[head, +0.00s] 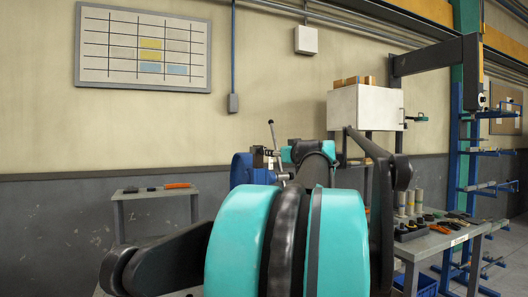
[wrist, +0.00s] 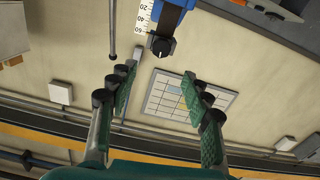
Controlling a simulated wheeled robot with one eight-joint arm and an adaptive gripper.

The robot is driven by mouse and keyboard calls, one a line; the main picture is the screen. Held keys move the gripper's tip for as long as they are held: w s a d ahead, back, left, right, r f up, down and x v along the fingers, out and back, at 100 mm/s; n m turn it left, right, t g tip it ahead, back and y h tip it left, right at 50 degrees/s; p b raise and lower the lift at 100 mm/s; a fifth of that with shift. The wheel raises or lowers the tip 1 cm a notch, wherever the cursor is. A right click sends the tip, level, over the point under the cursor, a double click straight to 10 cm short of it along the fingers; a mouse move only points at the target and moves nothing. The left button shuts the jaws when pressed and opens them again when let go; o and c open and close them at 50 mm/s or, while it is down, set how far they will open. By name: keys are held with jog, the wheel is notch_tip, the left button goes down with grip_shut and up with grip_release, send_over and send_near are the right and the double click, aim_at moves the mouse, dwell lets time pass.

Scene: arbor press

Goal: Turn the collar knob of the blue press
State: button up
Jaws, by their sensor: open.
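The blue press (head: 243,171) stands beyond my arm in the head view, its lower part hidden by my teal and black links. In the wrist view its blue body (wrist: 174,14) enters from the top, beside a white numbered scale (wrist: 145,16). A black knob (wrist: 161,46) sits at the near end of that body. My gripper (wrist: 160,72) is open and empty. Its two green-padded fingers point toward the knob, which shows just beyond the gap between the tips, not between the pads. Contact is not visible. In the head view the fingertips cannot be made out clearly.
A thin lever (head: 273,134) with a dark ball end rises by the press; a grey rod (wrist: 112,27) hangs left of the knob in the wrist view. A bench (head: 440,240) with tools stands right, a small table (head: 150,191) left. A white cabinet (head: 362,107) stands behind.

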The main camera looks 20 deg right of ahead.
aim_at(262, 151)
jog(key=w, duration=1.1)
jog(key=shift+a, duration=0.25)
jog(key=shift+w, duration=0.1)
grip_shut()
